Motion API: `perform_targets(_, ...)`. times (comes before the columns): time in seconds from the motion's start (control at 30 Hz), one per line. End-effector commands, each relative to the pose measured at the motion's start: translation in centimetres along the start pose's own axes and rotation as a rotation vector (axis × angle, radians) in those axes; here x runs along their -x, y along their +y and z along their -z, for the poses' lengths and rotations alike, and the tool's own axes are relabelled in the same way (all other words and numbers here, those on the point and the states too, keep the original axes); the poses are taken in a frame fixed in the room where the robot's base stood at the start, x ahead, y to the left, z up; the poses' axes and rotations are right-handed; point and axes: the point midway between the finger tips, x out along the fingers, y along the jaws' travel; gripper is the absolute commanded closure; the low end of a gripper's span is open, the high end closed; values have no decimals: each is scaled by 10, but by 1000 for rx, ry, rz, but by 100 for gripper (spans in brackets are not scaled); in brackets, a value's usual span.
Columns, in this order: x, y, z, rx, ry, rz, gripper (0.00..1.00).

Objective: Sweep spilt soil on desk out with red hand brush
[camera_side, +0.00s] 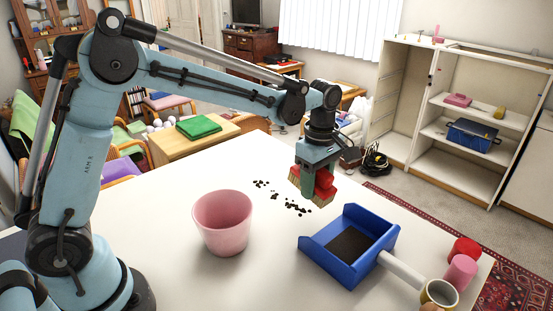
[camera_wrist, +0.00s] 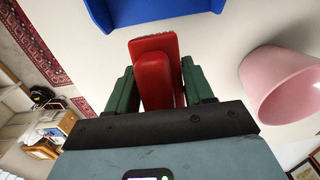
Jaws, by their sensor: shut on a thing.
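My gripper (camera_side: 318,165) is shut on the red hand brush (camera_side: 323,185) and holds it over the white desk (camera_side: 180,275), near the far edge. In the wrist view the brush (camera_wrist: 158,75) sits between the two green fingers of my gripper (camera_wrist: 160,85). Its pale bristles point down in the side view; I cannot tell whether they touch the desk. Spilt dark soil (camera_side: 298,208) lies in loose crumbs to the left of the brush. A blue dustpan (camera_side: 320,256) with a white handle lies to the right, with dark soil (camera_side: 350,243) inside it.
A pink pot (camera_side: 222,225) stands left of the soil and also shows in the wrist view (camera_wrist: 280,84). A red cylinder (camera_side: 465,250), a pink cylinder (camera_side: 459,271) and a yellowish mug (camera_side: 439,294) stand at the right edge near the dustpan handle.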

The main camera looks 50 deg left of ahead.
Motion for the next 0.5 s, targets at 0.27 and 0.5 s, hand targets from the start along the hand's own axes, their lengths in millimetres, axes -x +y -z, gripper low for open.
perform_targets(0.27, 3, 4, 18, 69, -15, -7, 97)
perform_targets(0.5, 17, 14, 100, 381, -93, -44, 97)
